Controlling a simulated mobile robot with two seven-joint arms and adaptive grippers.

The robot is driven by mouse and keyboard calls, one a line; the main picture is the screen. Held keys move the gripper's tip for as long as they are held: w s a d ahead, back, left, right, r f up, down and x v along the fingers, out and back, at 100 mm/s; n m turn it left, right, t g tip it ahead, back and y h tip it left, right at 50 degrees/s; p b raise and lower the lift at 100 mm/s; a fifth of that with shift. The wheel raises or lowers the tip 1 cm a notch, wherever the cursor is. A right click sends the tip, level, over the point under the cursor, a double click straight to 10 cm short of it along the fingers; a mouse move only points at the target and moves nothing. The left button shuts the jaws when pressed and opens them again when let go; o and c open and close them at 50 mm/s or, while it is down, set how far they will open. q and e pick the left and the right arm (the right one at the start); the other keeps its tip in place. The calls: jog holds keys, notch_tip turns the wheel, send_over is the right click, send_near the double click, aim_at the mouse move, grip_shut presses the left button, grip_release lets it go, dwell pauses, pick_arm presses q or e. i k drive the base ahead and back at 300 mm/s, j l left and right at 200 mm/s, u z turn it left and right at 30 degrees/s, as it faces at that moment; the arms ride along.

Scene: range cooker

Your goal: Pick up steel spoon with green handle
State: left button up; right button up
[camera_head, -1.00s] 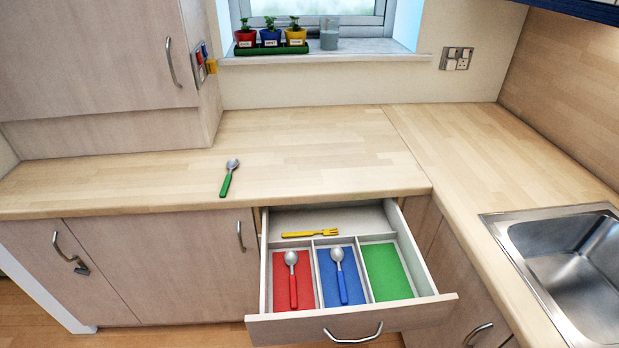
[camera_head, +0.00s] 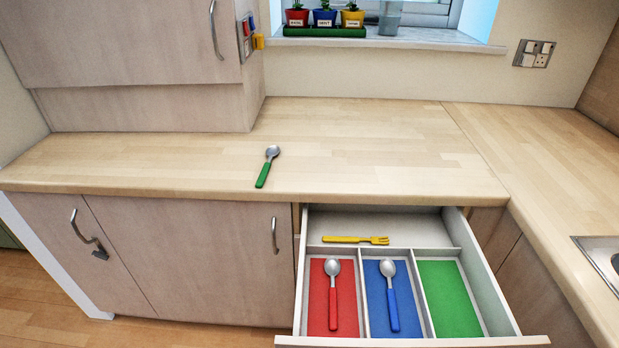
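The steel spoon with green handle (camera_head: 266,167) lies on the wooden countertop (camera_head: 380,160), left of the picture's middle. Its bowl points to the back and its green handle points toward the front edge. Nothing touches it. Neither of my grippers shows in the head view.
An open drawer (camera_head: 508,318) juts out below the counter. It holds a yellow fork (camera_head: 356,240), a red-handled spoon (camera_head: 333,290) on red and a blue-handled spoon (camera_head: 390,293) on blue; the green compartment (camera_head: 449,298) is empty. A wall cupboard (camera_head: 130,45) stands back left; a sink (camera_head: 603,262) is at right.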

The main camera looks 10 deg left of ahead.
aim_at(272, 152)
jog(key=i+j+z, duration=0.1)
jog(key=j+z, duration=0.3)
jog(key=j, duration=0.2)
jog(key=j+z, duration=0.45)
jog(key=k+j, duration=0.05)
jog(key=j, duration=0.05)
